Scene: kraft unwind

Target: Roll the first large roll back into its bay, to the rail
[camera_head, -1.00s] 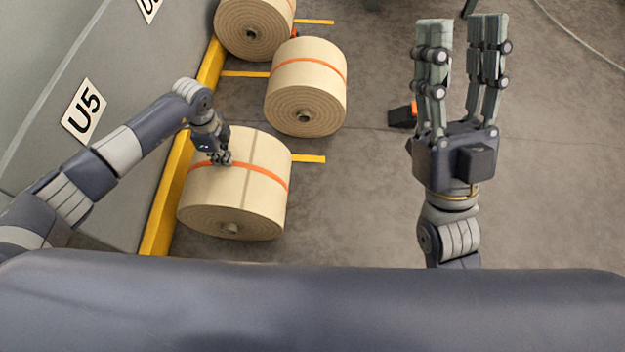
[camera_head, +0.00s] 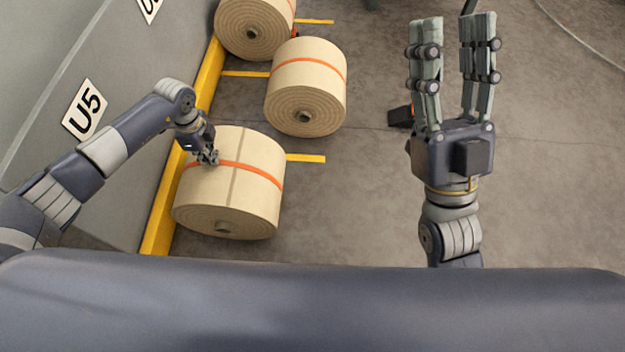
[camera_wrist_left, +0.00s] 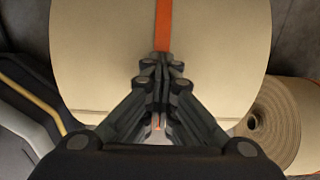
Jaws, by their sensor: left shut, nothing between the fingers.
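The nearest large kraft roll (camera_head: 255,195) lies on its side on the floor by the yellow rail (camera_head: 163,210), with an orange band around it. A narrow strip of floor seems to show between roll and rail at the front. My left gripper (camera_head: 211,158) is shut and empty, its fingertips at the roll's upper left surface near the band. In the left wrist view the roll (camera_wrist_left: 105,50) fills the top, and the shut fingers (camera_wrist_left: 160,75) are in line with the band; contact is hard to tell. My right gripper (camera_head: 453,45) is open and empty above bare floor.
A second roll (camera_head: 318,72) lies behind, further out from the rail. A third roll (camera_head: 262,38) lies at the back against the rail. Yellow floor lines (camera_head: 308,158) mark the bays. A U5 sign (camera_head: 85,110) is on the grey wall. An orange and black object (camera_head: 401,116) lies near my right gripper.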

